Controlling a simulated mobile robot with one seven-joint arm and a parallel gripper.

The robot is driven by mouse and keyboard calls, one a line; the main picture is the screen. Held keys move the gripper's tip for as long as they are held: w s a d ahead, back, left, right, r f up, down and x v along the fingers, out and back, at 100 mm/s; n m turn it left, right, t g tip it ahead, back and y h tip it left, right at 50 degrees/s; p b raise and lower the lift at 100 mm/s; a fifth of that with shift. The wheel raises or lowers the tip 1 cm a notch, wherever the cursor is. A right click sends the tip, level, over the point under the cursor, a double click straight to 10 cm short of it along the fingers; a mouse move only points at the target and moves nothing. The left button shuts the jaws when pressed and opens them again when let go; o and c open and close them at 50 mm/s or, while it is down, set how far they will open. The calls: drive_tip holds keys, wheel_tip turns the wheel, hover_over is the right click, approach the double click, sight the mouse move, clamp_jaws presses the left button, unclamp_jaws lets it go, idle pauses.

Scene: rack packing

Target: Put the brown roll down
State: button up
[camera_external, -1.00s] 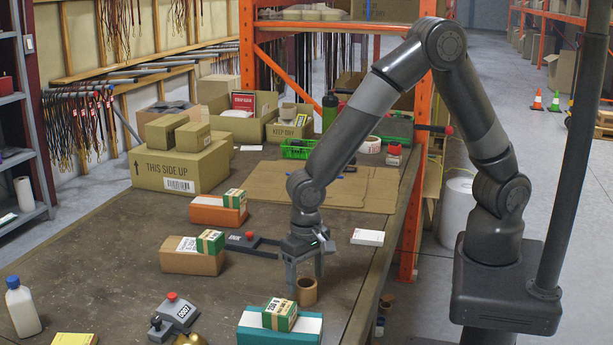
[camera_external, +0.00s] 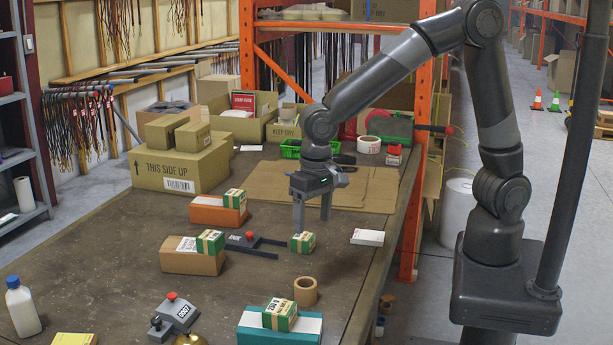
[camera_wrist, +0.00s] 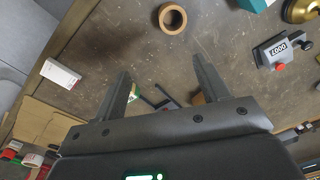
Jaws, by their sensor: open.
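The brown roll (camera_external: 305,291) lies on the bare tabletop near the right edge, just behind the teal box. It also shows in the wrist view (camera_wrist: 172,18) at the top, beyond the fingertips and apart from them. My gripper (camera_external: 312,216) is open and empty, above the table and farther back than the roll. In the wrist view its two fingers (camera_wrist: 163,75) are spread with nothing between them.
A small green-and-white box (camera_external: 302,243) stands between my gripper and the roll. A teal box (camera_external: 255,335) with a green box on it is in front. A white box (camera_external: 367,237) lies to the right. Cardboard sheets (camera_external: 265,186) lie behind.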

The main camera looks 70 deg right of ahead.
drive_tip(key=s+d+r+n+t, duration=0.1)
drive_tip(key=s+d+r, duration=0.2)
drive_tip(key=d+r, duration=0.3)
drive_tip(key=s+d+r+n+t, duration=0.1)
drive_tip(key=s+d+r, duration=0.25)
drive_tip(key=d, duration=0.35)
drive_tip(key=s+d+r+n+t, duration=0.2)
drive_tip(key=s+d+r+t, duration=0.1)
drive_tip(key=s+d, duration=0.7)
drive_tip(key=shift+s+d+r+n, duration=0.3)
drive_tip(key=shift+s+r+n, duration=0.1)
drive_tip(key=shift+s+r, duration=0.2)
